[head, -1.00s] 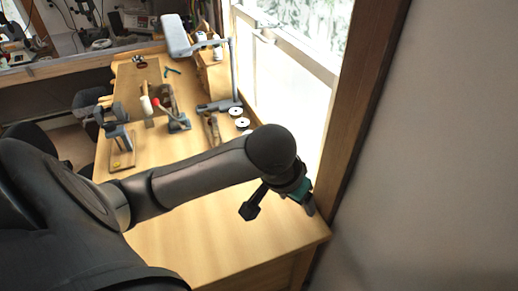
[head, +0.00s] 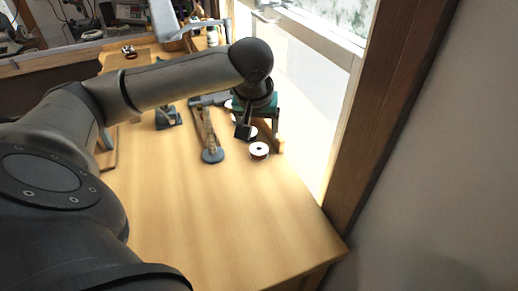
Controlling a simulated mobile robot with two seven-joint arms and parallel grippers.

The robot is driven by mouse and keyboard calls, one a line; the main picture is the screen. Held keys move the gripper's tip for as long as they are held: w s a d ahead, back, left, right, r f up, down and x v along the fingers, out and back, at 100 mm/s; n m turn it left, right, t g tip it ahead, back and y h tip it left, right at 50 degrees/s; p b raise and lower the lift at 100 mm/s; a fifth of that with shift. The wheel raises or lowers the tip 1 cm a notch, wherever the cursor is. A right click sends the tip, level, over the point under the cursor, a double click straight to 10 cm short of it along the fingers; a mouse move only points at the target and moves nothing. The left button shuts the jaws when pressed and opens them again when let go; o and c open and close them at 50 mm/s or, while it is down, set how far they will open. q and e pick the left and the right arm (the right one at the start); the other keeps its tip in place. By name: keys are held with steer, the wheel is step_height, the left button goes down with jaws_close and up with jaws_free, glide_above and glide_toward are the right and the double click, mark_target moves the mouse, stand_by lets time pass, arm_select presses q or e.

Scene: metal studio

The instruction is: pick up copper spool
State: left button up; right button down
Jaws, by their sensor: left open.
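A small spool (head: 259,151) with a white top flange and a reddish-brown side stands upright on the wooden table near its right edge. More white-topped spools stand just behind it, partly hidden by my left gripper (head: 260,134). The winding colour of those is hard to see, so I cannot tell for certain which spool is the copper one. My right gripper is not in view.
A tool with a long handle and round blue-grey base (head: 212,155) lies left of the spools. A dark metal tool (head: 168,118) stands further left. The window frame (head: 345,130) borders the table on the right. The front of the table (head: 220,220) is clear.

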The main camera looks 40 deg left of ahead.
mark_target(259, 146)
arm_select(q)
steer(key=x, duration=0.3)
steer(key=b+x, duration=0.1)
steer(key=x, duration=0.3)
steer(key=shift+s+a+f+b, duration=0.1)
steer(key=shift+s+f+b, duration=0.1)
steer(key=shift+b, duration=0.2)
steer(key=shift+w+a+f, duration=0.1)
steer(key=shift+w+f, duration=0.15)
steer(key=shift+f, duration=0.15)
steer(key=c, duration=1.1)
